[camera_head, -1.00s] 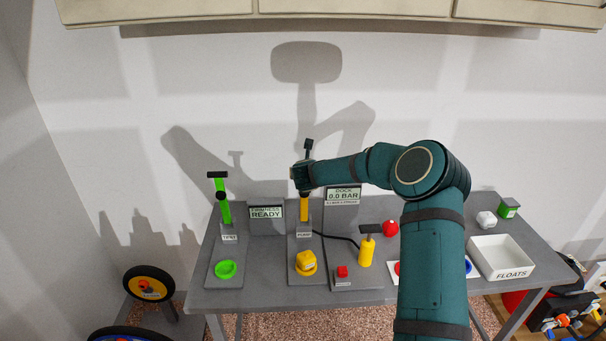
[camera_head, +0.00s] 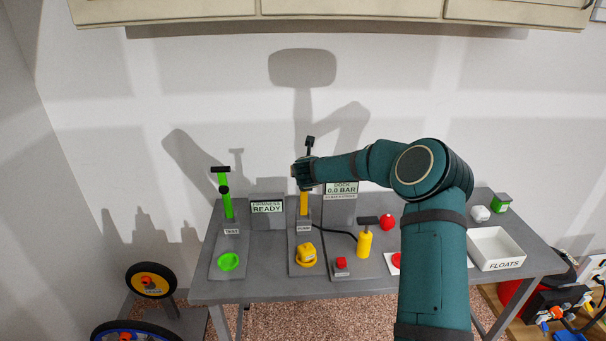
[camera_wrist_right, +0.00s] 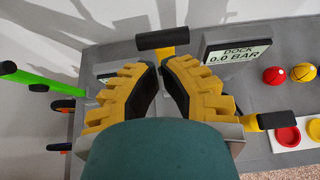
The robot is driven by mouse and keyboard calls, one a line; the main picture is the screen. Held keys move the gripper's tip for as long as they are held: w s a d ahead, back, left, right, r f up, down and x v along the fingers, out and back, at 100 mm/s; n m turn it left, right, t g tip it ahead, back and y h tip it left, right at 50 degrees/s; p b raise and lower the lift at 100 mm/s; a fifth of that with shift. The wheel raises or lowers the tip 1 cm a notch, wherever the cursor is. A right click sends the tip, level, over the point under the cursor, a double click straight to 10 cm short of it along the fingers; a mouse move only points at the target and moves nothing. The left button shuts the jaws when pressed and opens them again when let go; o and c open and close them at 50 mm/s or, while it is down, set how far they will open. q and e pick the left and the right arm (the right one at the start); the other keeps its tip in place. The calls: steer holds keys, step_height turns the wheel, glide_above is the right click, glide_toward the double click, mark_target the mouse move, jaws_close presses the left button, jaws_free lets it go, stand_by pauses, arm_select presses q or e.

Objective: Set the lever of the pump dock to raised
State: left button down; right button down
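The pump dock's lever is upright, with a yellow stem (camera_head: 304,203) and a black crossbar (camera_head: 310,140). The stem rises from the grey dock base labelled PUMP (camera_head: 305,260). My right gripper (camera_head: 303,172) is at the upper stem, below the crossbar, and hides part of it. In the right wrist view the yellow-and-black fingers (camera_wrist_right: 161,72) stand close on either side, and the crossbar (camera_wrist_right: 162,40) shows just past their tips. Whether they press on the stem is not clear. The dock display (camera_head: 342,188) reads 0.0 BAR. My left gripper is out of view.
The green test lever (camera_head: 226,200) stands at the left, beside the READY display (camera_head: 267,207). The FLOATS tray (camera_head: 503,264) is at the table's right.

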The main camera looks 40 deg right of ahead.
step_height(320, 180, up, 9)
steer(key=p, duration=0.1)
steer(key=shift+s+a, duration=0.2)
steer(key=shift+s, duration=0.1)
stand_by(0.4)
